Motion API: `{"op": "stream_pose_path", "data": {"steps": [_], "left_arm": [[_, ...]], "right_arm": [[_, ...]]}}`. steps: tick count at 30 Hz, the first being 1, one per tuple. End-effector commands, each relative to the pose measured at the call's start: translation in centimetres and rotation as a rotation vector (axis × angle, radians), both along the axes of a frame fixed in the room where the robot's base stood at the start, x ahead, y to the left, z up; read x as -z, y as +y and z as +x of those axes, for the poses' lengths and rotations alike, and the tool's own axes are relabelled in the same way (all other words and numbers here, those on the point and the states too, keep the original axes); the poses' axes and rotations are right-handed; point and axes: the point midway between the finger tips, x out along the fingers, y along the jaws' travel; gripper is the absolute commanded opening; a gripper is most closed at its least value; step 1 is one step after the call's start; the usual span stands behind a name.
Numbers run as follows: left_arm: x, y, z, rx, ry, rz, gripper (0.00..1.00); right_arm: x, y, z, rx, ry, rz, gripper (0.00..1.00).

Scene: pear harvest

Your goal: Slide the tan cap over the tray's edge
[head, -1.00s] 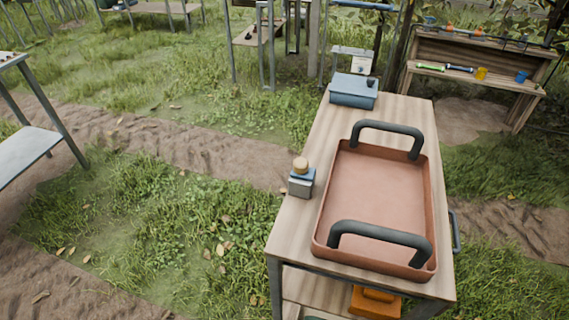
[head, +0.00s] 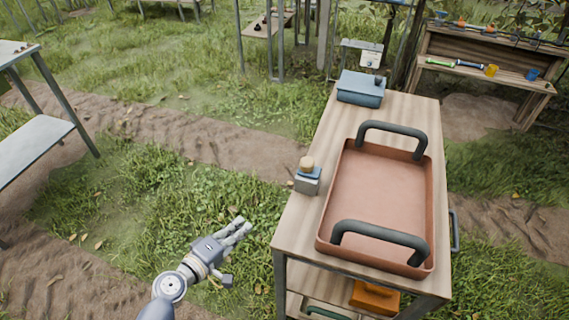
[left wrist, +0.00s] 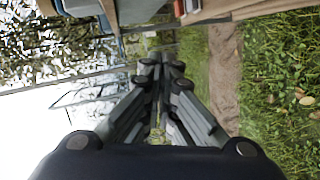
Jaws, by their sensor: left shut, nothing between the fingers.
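The tan cap (head: 306,163) sits on top of a small blue-and-grey block (head: 307,181) at the left edge of the wooden cart top. The reddish-brown tray (head: 328,205) with two dark handles lies to the right of it, a short gap away. My left gripper (head: 242,226) is shut and empty, left of the cart over the grass, apart from the cap. In the left wrist view its fingers (left wrist: 160,65) are together with nothing between them. My right gripper is not in view.
The wooden cart top (head: 300,230) carries a blue box (head: 361,88) at its far end. An orange object (head: 374,296) is on the cart's lower shelf. A grey metal table (head: 35,150) stands at the left, a wooden bench (head: 490,75) at the back right. Grass between is open.

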Motion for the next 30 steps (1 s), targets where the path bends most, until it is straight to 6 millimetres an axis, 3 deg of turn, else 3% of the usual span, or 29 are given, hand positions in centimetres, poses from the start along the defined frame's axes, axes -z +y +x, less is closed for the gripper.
{"op": "stream_pose_path", "data": {"steps": [1, 3, 6, 8, 22, 30], "left_arm": [[-3.9, -0.6, 0.5, 0.01, -0.042, -0.07, 0.0], [-7.9, -1.2, 0.7, 0.023, -0.086, -0.157, 0.0], [-11.6, -1.7, 0.7, 0.04, -0.124, -0.238, 0.0], [-12.8, -1.8, 0.6, 0.048, -0.136, -0.264, 0.0], [-13.6, -2.2, 1.0, 0.051, -0.144, -0.28, 0.0], [-13.9, -4.7, 4.5, 0.05, -0.145, -0.282, 0.0]], "right_arm": [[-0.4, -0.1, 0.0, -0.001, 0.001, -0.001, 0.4], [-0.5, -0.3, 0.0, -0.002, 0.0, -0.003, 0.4], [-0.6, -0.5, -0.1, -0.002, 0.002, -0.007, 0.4], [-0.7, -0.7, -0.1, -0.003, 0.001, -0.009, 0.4], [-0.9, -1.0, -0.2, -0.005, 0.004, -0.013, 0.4], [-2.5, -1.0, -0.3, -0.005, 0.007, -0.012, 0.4]]}}
